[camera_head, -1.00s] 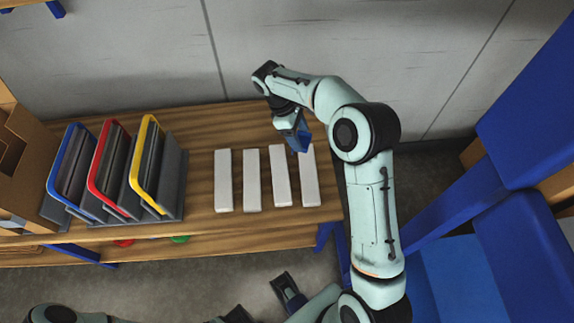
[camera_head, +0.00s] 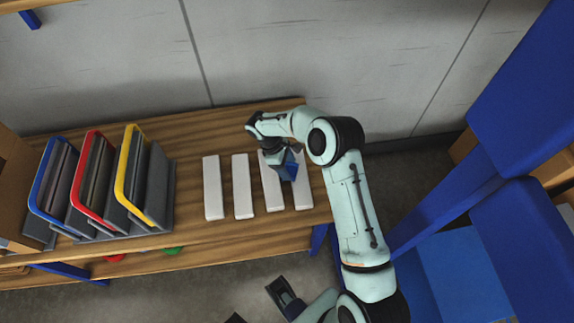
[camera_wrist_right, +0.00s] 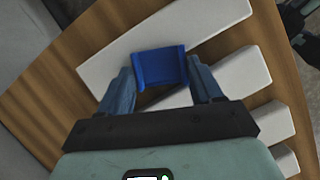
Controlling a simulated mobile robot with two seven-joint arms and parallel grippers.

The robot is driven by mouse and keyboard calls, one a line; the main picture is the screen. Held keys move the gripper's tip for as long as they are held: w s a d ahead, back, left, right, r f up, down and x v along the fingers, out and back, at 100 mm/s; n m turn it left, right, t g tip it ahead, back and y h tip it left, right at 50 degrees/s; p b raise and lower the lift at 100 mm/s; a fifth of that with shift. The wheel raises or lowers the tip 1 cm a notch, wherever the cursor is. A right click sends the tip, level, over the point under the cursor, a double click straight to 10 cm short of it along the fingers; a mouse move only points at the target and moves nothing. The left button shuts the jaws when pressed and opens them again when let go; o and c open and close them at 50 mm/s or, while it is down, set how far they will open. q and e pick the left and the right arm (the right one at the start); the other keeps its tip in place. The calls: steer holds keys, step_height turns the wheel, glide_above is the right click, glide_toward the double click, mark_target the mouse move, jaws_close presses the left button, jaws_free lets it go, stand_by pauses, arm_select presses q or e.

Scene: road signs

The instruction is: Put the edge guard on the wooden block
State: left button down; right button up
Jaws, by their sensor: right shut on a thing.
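The blue edge guard (camera_wrist_right: 159,69) is a short bent piece. It is held between the fingers of my right gripper (camera_wrist_right: 160,85), which is shut on it. In the head view the guard (camera_head: 288,171) and the right gripper (camera_head: 278,160) are over the two right-hand pale blocks. In the wrist view the guard overlaps the edge of the uppermost block (camera_wrist_right: 205,20); whether it touches is unclear. Several long whitish blocks, the likely wooden blocks, lie side by side, including the rightmost (camera_head: 303,193) and the one beside it (camera_head: 272,193).
The blocks lie on a brown wooden table (camera_head: 190,185). On its left stands a grey rack (camera_head: 165,195) with blue, red and yellow frames. A grey wall is behind. Blue structures (camera_head: 450,210) stand at the right. Bare tabletop lies behind the blocks.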

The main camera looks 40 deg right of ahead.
steer(key=o, duration=1)
steer(key=shift+o, duration=0.2)
